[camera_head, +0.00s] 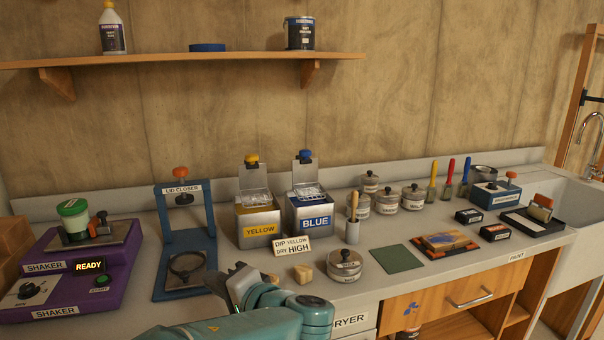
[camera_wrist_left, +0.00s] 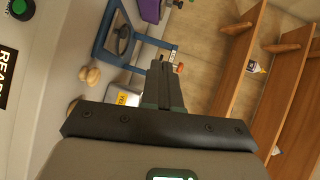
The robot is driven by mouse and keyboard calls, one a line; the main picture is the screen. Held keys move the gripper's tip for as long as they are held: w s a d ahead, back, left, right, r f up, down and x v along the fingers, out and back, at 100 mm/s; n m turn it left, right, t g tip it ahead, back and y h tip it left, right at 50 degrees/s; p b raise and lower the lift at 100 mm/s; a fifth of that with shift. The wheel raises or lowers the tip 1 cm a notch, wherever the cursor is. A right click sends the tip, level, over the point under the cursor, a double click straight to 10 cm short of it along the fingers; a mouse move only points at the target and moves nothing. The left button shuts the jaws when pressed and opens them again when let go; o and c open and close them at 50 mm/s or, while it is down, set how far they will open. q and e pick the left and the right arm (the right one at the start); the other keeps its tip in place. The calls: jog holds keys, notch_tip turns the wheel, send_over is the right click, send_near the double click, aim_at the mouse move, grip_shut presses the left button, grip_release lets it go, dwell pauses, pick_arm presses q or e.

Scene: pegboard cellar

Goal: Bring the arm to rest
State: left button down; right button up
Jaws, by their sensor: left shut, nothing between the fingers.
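My left gripper (camera_head: 240,275) shows low in the head view, with its teal arm coming in from the bottom edge. It is above the front of the grey bench (camera_head: 380,280), just right of the blue lid closer stand (camera_head: 185,236) and in front of the yellow tin (camera_head: 258,229). In the left wrist view the dark fingers (camera_wrist_left: 164,85) are together with nothing between them. My right gripper is in neither view.
A purple shaker (camera_head: 75,265) with a green-lidded jar (camera_head: 73,217) stands at left. The blue tin (camera_head: 309,215), a dip sign (camera_head: 290,247), a wooden block (camera_head: 303,273) and a round tin (camera_head: 345,264) are right of the gripper. A shelf (camera_head: 180,60) runs above.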

pick_arm(q)
jog(key=s+f+m+g+h+p, duration=0.1)
jog(key=s+f+g+h, duration=0.35)
jog(key=f, duration=1.05)
jog(key=s+f+m+g+h+p, duration=0.2)
jog(key=s+f+g+h, duration=0.3)
jog(key=f, duration=0.9)
jog(key=s+d+f+n+h+p, duration=0.1)
jog(key=s+f+n+h, duration=0.2)
jog(key=s, duration=0.6)
jog(key=s+d+f+n+h+p, duration=0.1)
jog(key=s+f+n+h+p, duration=0.1)
jog(key=s+f+n+h, duration=0.2)
jog(key=s+f+n, duration=0.3)
jog(key=s+n, duration=0.1)
jog(key=shift+s+d+n, duration=0.35)
jog(key=shift+n, duration=0.05)
jog(key=shift+f, duration=0.1)
